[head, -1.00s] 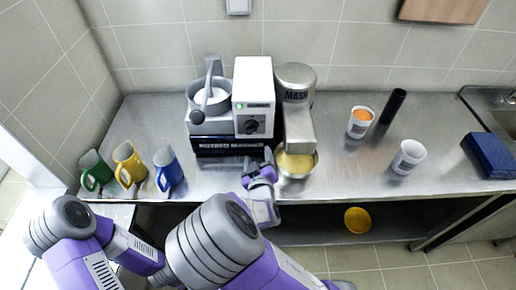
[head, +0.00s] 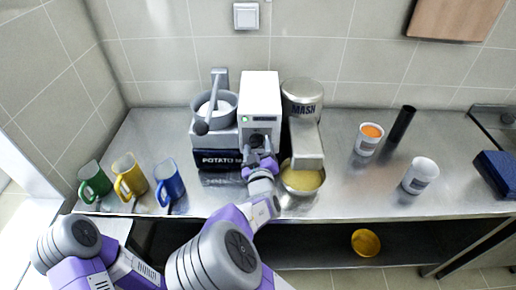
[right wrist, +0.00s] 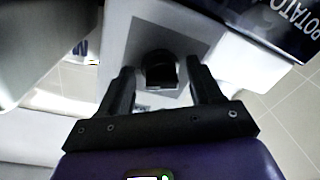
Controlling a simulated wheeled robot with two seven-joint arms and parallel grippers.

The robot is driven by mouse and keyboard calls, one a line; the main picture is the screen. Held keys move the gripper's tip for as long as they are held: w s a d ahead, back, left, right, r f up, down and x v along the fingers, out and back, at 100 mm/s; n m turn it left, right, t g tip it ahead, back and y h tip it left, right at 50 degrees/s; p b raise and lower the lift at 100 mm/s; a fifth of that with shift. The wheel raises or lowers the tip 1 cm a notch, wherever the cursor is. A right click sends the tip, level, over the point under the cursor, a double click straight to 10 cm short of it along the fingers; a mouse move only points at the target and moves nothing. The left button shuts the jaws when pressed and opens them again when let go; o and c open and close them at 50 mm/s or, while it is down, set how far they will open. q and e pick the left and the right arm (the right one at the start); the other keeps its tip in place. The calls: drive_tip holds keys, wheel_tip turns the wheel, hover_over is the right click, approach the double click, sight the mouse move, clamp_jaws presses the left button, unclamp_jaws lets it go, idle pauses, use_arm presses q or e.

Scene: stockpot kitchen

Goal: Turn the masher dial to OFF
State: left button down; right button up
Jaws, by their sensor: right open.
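The masher (head: 259,95) is a white upright box with a small green light on its front. Its black dial (right wrist: 160,72) sits on a grey panel and shows in the right wrist view between my fingers; in the head view my gripper mostly covers it. My right gripper (head: 260,155) is open in front of the dial, one finger on each side of it in the right wrist view (right wrist: 160,88). I cannot tell whether the fingers touch the dial. The dial's markings are not readable. My left gripper is not in view.
A MASH-labelled unit (head: 303,100) with a bowl of yellow mash (head: 302,178) stands close on the right. A grey pot (head: 214,105) on the potato machine is on the left. Green (head: 93,183), yellow (head: 129,178) and blue (head: 169,182) mugs stand farther left.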

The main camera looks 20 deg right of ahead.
drive_tip(key=c, duration=1)
drive_tip(key=shift+r+n, duration=0.1)
drive_tip(key=shift+n, duration=0.2)
drive_tip(key=n+p, duration=0.2)
drive_tip(key=shift+r+n, duration=0.15)
drive_tip(key=shift+n, duration=0.15)
drive_tip(key=n+p, duration=0.2)
drive_tip(key=n, duration=0.1)
drive_tip(key=shift+n, duration=0.3)
drive_tip(key=n+p, duration=0.2)
drive_tip(key=n, duration=0.1)
drive_tip(key=shift+r+g, duration=0.15)
drive_tip(key=shift+g, duration=0.15)
drive_tip(key=shift+n+h+p, duration=0.3)
drive_tip(key=shift+n+p, duration=0.2)
drive_tip(key=shift+n, duration=1.3)
